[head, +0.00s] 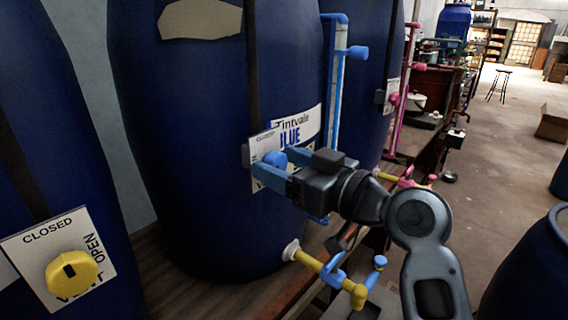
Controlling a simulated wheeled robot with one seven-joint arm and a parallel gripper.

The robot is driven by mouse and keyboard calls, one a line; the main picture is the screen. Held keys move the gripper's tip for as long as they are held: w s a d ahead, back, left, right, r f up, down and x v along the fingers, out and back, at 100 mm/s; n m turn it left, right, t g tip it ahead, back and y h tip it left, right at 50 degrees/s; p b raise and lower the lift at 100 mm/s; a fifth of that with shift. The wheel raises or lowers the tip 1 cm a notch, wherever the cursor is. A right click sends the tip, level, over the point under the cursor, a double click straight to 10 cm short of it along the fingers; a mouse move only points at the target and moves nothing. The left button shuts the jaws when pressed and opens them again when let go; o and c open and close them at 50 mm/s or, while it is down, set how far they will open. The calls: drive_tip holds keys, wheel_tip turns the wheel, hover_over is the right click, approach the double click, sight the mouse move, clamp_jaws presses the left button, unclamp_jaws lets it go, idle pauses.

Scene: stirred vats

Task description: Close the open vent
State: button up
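The blue vat (190,110) carries a pale vent plate (262,148) with a blue knob (273,158). My gripper (276,167) is at this plate, its two blue fingers apart around or just in front of the knob. Whether they press on it cannot be told. The fingers and gripper body hide much of the plate, so the knob's setting is not readable. On the vat at the left, a white vent plate (28,243) reads CLOSED at the top and OPEN at the right side. Its yellow knob (72,272) has a dark mark; its exact direction is unclear.
A yellow tap pipe with blue handles (333,276) juts out low in front of the blue vat. A blue and white upright pipe (337,90) stands at its right. Pink pipes (402,100) are beyond. Open floor (500,150) lies to the right, with a stool (499,82).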

drive_tip(key=c, duration=1)
drive_tip(key=shift+m, duration=0.4)
drive_tip(key=m+p, duration=0.2)
drive_tip(key=m, duration=0.1)
drive_tip(key=shift+r+m, duration=0.1)
drive_tip(key=shift+m, duration=0.3)
drive_tip(key=m+p, duration=0.2)
drive_tip(key=m, duration=0.2)
drive_tip(key=shift+w+d+m+p, duration=0.1)
drive_tip(key=shift+m+p, duration=0.2)
drive_tip(key=shift+p, duration=0.1)
drive_tip(key=m+p, duration=0.3)
drive_tip(key=m, duration=0.2)
drive_tip(key=shift+p, duration=0.3)
drive_tip(key=shift+f+m+p, duration=0.15)
drive_tip(key=shift+m+p, duration=0.3)
drive_tip(key=shift+m, duration=0.5)
drive_tip(key=shift+f+m+p, duration=0.15)
drive_tip(key=shift+m+p, duration=0.3)
drive_tip(key=shift+m, duration=0.5)
